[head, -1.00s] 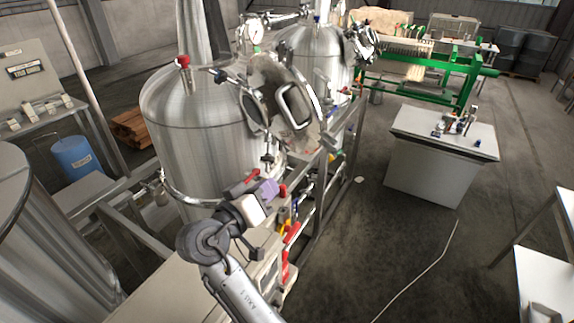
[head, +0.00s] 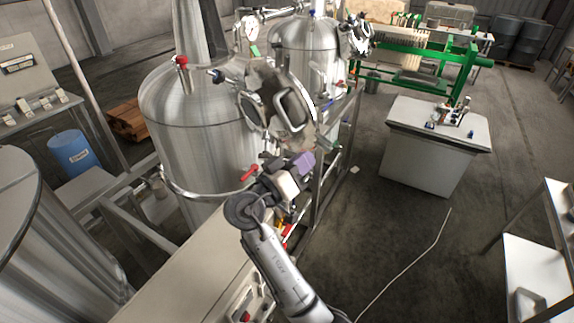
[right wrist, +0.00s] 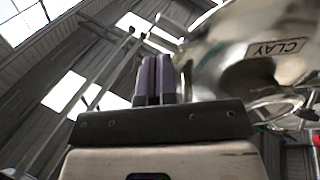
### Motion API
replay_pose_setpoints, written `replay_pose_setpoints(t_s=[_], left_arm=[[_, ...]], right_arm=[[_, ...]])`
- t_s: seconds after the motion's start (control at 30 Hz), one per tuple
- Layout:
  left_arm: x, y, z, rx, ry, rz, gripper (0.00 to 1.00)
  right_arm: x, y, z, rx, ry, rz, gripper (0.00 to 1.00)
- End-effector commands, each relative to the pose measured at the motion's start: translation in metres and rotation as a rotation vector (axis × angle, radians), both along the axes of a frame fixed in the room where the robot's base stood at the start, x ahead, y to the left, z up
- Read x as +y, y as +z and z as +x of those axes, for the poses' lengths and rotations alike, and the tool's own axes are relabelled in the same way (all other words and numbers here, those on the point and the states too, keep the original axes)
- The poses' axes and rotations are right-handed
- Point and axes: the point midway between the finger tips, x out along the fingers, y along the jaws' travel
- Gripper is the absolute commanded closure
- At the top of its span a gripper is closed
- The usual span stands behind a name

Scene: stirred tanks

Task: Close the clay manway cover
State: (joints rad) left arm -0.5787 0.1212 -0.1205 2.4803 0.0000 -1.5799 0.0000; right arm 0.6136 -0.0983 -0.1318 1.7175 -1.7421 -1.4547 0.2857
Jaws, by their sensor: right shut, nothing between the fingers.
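The clay manway cover (head: 312,118) is a shiny metal disc on the front right of the near steel tank (head: 190,115). It stands swung out from the manway opening (head: 256,107). A CLAY label shows on the curved metal of the cover in the right wrist view (right wrist: 278,48). My right gripper (head: 304,162), with purple fingers, is just below the cover in the head view. Its fingers (right wrist: 155,78) are together and empty, pointing up to the left of the labelled metal. I cannot tell whether they touch it. My left gripper is not in view.
A second steel tank (head: 300,50) stands behind. A red-handled valve (head: 250,172) and pipework frame lie near my right arm. A grey cabinet (head: 430,150) stands at right, with open floor between. A blue drum (head: 72,152) is at far left.

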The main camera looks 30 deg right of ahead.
Motion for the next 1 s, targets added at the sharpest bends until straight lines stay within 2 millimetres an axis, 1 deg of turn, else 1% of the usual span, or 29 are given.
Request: replay_pose_setpoints(t_s=[0.03, 0.1, 0.2, 0.33, 0.5, 0.87, 1.0], left_arm=[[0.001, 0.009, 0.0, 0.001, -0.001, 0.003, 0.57], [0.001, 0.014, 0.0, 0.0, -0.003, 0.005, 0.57], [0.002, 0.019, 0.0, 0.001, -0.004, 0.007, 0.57], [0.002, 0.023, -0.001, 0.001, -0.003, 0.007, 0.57], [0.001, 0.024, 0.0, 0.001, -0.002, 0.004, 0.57], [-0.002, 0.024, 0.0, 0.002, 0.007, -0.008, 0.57], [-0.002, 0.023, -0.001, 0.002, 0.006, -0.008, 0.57]], right_arm=[[-0.008, 0.006, 0.001, 0.001, -0.003, -0.002, 1.0], [-0.017, 0.007, 0.002, 0.002, -0.002, -0.002, 1.0], [-0.027, 0.008, 0.003, 0.001, -0.002, -0.002, 1.0], [-0.035, 0.008, 0.005, 0.002, 0.0, -0.001, 1.0], [-0.04, 0.008, 0.005, 0.002, 0.0, 0.0, 1.0], [-0.04, 0.008, 0.006, 0.002, 0.003, 0.0, 1.0], [-0.041, 0.01, 0.012, 0.005, 0.035, 0.011, 1.0]])
